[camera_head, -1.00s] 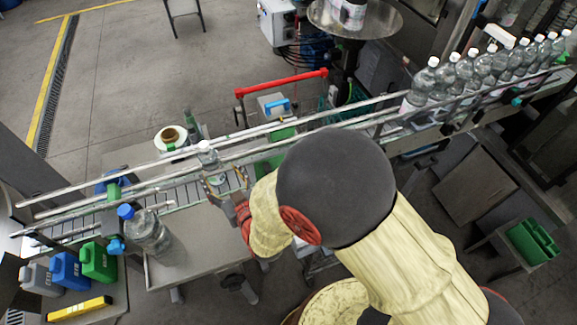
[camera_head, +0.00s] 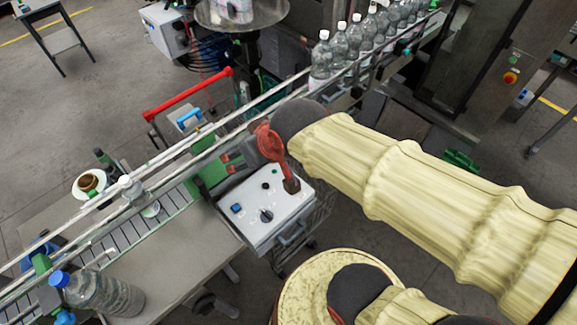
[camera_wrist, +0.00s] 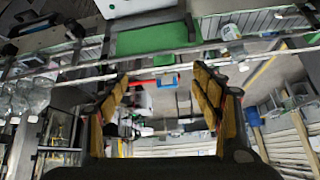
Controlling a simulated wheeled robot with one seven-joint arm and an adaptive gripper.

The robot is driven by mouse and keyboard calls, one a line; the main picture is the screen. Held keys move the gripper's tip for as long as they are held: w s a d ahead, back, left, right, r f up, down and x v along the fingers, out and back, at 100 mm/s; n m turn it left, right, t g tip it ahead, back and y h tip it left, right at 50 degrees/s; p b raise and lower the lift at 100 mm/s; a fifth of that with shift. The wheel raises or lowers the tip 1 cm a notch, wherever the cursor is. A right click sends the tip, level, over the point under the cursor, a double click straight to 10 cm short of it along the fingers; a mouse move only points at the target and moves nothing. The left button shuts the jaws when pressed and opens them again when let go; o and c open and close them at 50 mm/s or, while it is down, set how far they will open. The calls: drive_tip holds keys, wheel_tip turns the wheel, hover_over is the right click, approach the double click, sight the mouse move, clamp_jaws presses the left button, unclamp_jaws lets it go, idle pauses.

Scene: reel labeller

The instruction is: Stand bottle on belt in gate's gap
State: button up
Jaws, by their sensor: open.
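A clear bottle with a white cap (camera_head: 131,187) and a pale label stands, apparently upright, on the slatted belt (camera_head: 178,202) between the rails. The bottle also shows in the wrist view (camera_wrist: 231,34), right of the green plate (camera_wrist: 160,38). My gripper (camera_head: 231,162) is beside the belt, to the right of the bottle and apart from it. In the wrist view its two fingers (camera_wrist: 160,76) are spread with nothing between them. I cannot clearly make out the gate or whether the bottle is in its gap.
A white control box (camera_head: 262,213) with knobs stands below my gripper. A white reel (camera_head: 89,182) and a red-handled cart (camera_head: 190,93) are behind the rails.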

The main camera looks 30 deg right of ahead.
drive_tip(key=s+d+r+m+g+h, duration=0.1)
drive_tip(key=s+d, duration=0.4)
drive_tip(key=s, duration=0.4)
drive_tip(key=shift+r+g, duration=0.25)
drive_tip(key=shift+g, duration=0.15)
drive_tip(key=shift+a, duration=0.1)
wheel_tip(320, 180, down, 27)
drive_tip(key=b, duration=2.7)
drive_tip(key=shift+c, duration=0.3)
